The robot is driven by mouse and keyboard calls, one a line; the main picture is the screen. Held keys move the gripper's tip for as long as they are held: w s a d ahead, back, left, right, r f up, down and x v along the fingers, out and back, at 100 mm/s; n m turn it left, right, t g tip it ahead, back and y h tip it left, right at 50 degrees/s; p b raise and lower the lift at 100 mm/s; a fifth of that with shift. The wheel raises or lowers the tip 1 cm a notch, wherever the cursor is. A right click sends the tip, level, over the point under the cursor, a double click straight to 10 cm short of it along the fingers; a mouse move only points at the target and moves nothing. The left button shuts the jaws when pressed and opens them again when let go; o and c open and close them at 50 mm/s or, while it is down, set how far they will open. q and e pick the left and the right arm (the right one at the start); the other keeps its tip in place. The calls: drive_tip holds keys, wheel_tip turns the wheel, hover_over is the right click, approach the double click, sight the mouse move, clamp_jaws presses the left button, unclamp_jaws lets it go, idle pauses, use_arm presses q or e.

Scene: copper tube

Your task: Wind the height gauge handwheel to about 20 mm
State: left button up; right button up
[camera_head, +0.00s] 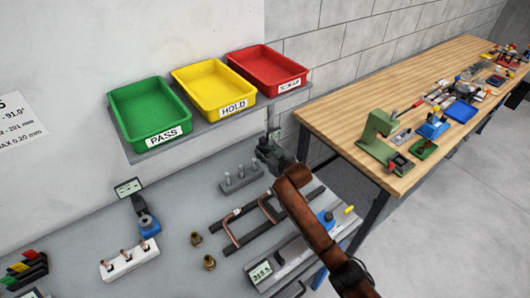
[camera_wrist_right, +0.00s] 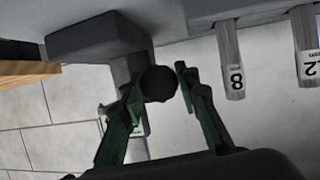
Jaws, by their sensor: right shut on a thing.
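My right arm reaches across the bench, and its dark gripper (camera_head: 265,150) is at the back right, by the wall. In the right wrist view, its green-edged fingers (camera_wrist_right: 166,88) are shut on a dark round handwheel (camera_wrist_right: 158,83). The height gauge (camera_wrist_right: 140,60) behind it is grey, and in the head view it is mostly hidden by the gripper. A small pale display (camera_wrist_right: 108,124) shows partly behind the left finger, but its reading cannot be made out. My left gripper is not in view.
A grey block with upright pins (camera_head: 240,178) stands just left of the gripper; pins marked 8 (camera_wrist_right: 233,75) and 2 show close by. Copper tubes on a dark fixture (camera_head: 262,222) lie below my arm. The shelf (camera_head: 200,132) with green, yellow and red trays overhangs behind.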

drive_tip(key=c, duration=0.5)
drive_tip(key=shift+n+t+h+p, duration=0.45)
drive_tip(key=shift+n+p, duration=0.2)
drive_tip(key=shift+n, duration=0.35)
drive_tip(key=shift+a+n+t+h+b, duration=0.1)
drive_tip(key=shift+n+t+h+b, duration=0.5)
drive_tip(key=shift+n, duration=0.7)
drive_tip(key=o, duration=1.1)
drive_tip(key=shift+o, duration=0.2)
